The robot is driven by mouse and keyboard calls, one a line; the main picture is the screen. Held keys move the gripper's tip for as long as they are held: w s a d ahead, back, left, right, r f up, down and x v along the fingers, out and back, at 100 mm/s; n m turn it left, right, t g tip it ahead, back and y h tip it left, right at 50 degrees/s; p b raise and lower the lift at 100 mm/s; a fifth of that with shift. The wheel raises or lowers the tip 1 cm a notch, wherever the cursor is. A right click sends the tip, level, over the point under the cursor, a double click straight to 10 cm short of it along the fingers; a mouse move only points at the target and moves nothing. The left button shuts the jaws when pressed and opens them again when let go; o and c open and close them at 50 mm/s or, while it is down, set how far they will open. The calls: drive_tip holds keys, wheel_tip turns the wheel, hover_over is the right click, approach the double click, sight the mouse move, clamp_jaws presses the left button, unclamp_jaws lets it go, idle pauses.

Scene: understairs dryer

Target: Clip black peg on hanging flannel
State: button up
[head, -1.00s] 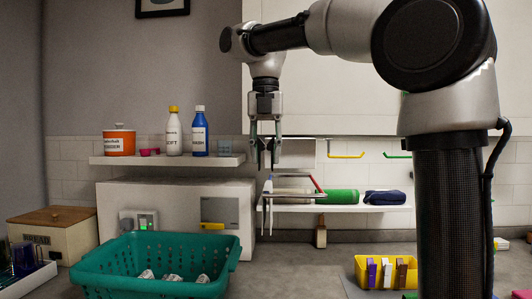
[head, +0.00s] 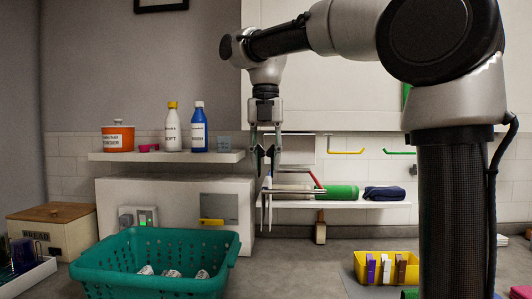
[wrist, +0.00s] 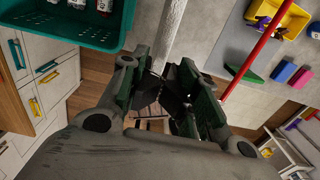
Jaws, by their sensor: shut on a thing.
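My gripper (head: 265,158) points down in the head view. It is shut on a small black peg (wrist: 172,92), which shows between the green-lined fingers in the wrist view. The pale flannel (head: 266,205) hangs almost edge-on just below the fingertips in the head view. A pale grey strip at the top of the wrist view (wrist: 174,28) looks like the same cloth. The peg is at or just above the flannel's top edge; I cannot tell whether it touches the cloth.
A rail with a red end (head: 318,182) is beside the flannel. A teal basket (head: 150,237) stands front left. A yellow tray (head: 385,284) with several pegs is at right. A shelf (head: 385,206) holds a green roll (head: 337,192) and dark folded cloth (head: 384,193).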

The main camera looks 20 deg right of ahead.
sight(266, 183)
drive_tip(key=shift+f, duration=3.05)
drive_tip(key=o, duration=0.8)
drive_tip(key=shift+c, duration=0.2)
